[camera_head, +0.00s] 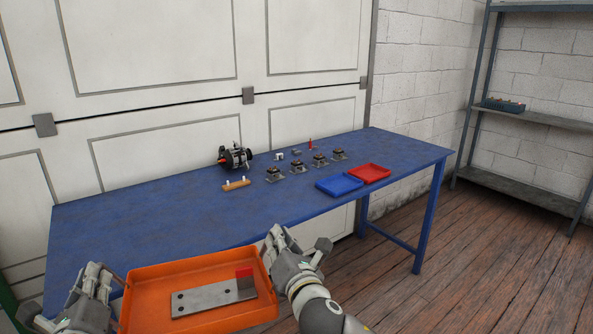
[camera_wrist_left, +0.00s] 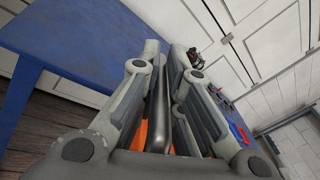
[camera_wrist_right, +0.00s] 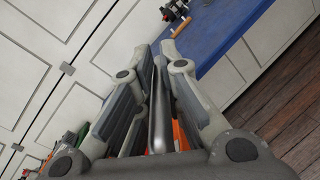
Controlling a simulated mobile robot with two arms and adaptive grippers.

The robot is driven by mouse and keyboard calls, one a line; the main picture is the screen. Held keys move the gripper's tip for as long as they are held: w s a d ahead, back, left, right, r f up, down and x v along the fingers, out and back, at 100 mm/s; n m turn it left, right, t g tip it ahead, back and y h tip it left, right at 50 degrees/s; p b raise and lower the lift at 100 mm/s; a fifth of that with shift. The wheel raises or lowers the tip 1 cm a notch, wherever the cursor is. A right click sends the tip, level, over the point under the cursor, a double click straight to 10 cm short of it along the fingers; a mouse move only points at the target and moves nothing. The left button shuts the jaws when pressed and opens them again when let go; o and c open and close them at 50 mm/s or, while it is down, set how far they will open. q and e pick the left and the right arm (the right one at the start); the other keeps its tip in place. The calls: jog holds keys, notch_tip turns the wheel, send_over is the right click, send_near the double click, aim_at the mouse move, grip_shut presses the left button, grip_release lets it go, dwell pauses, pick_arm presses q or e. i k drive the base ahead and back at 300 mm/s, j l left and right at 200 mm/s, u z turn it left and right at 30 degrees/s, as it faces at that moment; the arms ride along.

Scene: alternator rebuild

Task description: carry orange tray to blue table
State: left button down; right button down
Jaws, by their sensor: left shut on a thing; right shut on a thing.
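The orange tray (camera_head: 195,264) is held level between my two grippers, in front of the near edge of the blue table (camera_head: 120,218). A grey metal plate (camera_head: 205,297) with dark holes and a red block (camera_head: 244,277) lie in the tray. My left gripper (camera_head: 97,279) is shut on the tray's left side. My right gripper (camera_head: 274,243) is shut on its right side. In both wrist views the fingers of the left gripper (camera_wrist_left: 160,85) and right gripper (camera_wrist_right: 160,85) close on a dark rim or handle, with bits of orange behind.
The table's left half is bare. Toward its back and right stand an alternator (camera_head: 235,157), a wooden block with white pegs (camera_head: 236,184), several small metal parts (camera_head: 298,167), a blue tray (camera_head: 339,185) and a red tray (camera_head: 369,173). A grey shelf (camera_head: 545,120) stands right.

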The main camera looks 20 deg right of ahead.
aim_at(148, 238)
jog(key=i+z, duration=0.25)
jog(key=i, duration=0.55)
jog(key=i+u, duration=0.35)
jog(key=u, duration=0.45)
